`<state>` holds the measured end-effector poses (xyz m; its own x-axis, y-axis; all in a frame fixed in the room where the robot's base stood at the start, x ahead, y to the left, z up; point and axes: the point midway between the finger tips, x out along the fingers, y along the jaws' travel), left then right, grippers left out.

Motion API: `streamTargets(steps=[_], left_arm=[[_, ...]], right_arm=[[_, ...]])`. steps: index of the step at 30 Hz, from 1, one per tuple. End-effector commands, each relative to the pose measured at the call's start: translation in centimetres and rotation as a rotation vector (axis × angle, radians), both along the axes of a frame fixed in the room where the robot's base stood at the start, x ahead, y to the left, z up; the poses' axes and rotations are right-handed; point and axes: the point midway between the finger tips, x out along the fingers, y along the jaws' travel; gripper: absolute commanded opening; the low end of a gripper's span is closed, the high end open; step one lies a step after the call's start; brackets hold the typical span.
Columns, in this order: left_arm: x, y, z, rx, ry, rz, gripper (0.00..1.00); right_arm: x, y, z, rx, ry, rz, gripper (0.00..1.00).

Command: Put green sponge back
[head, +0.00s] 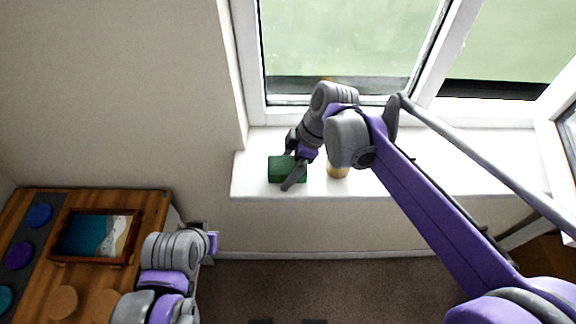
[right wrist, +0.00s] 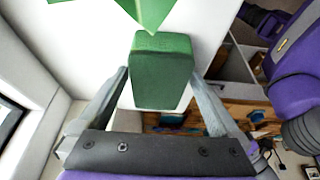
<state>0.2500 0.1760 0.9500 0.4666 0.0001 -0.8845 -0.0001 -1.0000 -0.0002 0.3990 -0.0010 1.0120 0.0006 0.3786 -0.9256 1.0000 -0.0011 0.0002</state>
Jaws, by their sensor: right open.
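The green sponge (head: 283,170) is a dark green block on the white windowsill (head: 250,187), near its left end. My right gripper (head: 292,166) is open at the sponge, its fingers on either side of it. In the right wrist view the sponge (right wrist: 162,72) shows between the two open fingers, with gaps at its sides near the fingertips. I cannot tell whether either finger touches it. My left gripper (head: 212,243) is low, beside the wooden table's right side, and its jaws are too unclear to read.
A tan object (head: 338,171) stands on the sill just right of the sponge, partly hidden by my right arm. A wooden table (head: 150,204) at left bears a framed sea picture (head: 97,236) and several coloured discs. A bright green shape (right wrist: 148,8) shows in the wrist view.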

Motion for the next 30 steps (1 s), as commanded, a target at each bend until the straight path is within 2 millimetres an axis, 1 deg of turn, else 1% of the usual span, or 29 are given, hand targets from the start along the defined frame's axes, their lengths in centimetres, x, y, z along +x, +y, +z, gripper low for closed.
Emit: streamTargets(steps=[5,9,15,18,21,30], left_arm=[[0.2,0.0,0.4,0.000,-0.003,0.000,0.00],[0.3,0.0,0.8,0.000,-0.006,0.000,0.00],[0.4,0.0,1.1,0.000,-0.008,0.000,0.00],[0.5,0.0,1.2,0.000,-0.009,0.000,0.00],[0.5,0.0,1.3,0.000,-0.010,0.000,0.00],[0.5,0.0,1.3,0.000,-0.009,0.000,0.00]], right_arm=[[0.1,-1.0,2.8,0.001,-0.001,-0.002,1.00],[0.1,-2.3,5.7,0.000,-0.001,-0.002,1.00],[0.0,-3.7,9.3,0.000,-0.001,-0.001,1.00],[0.1,-4.2,10.5,0.001,-0.001,-0.001,1.00],[0.1,-4.5,11.1,0.001,-0.001,-0.001,1.00],[0.0,-4.5,11.3,0.001,0.000,0.000,1.00]])
